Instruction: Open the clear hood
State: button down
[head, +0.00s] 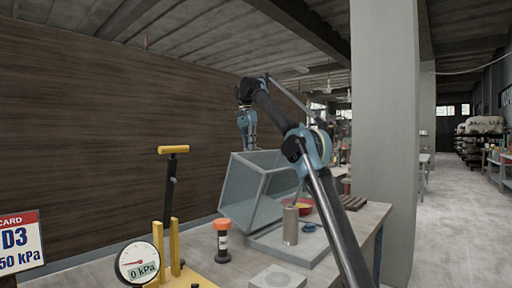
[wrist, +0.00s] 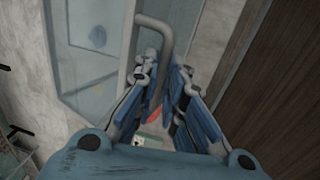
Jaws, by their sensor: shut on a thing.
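The clear hood (head: 255,190) is a see-through box with grey edges, tilted up over a pale base (head: 290,245) on the bench. Its near lower edge is raised off the base. My gripper (head: 247,145) is at the hood's top left edge in the head view. In the wrist view, my gripper (wrist: 165,85) is shut on the grey bent handle (wrist: 155,22) of the hood. The hood's clear panel (wrist: 92,60) fills the upper left there. The finger contact is partly hidden by the handle and the fingers.
A grey pillar (head: 384,120) rises at right. A wooden wall (head: 100,120) stands behind.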

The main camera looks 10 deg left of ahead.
jog(key=shift+w+a+f, duration=0.35)
jog(key=shift+w+a, duration=0.15)
jog(key=shift+w, duration=0.2)
jog(key=c, duration=1.7)
grip_release()
jog(key=shift+f, duration=0.1)
jog(key=shift+a, duration=0.1)
jog(key=shift+s, duration=0.1)
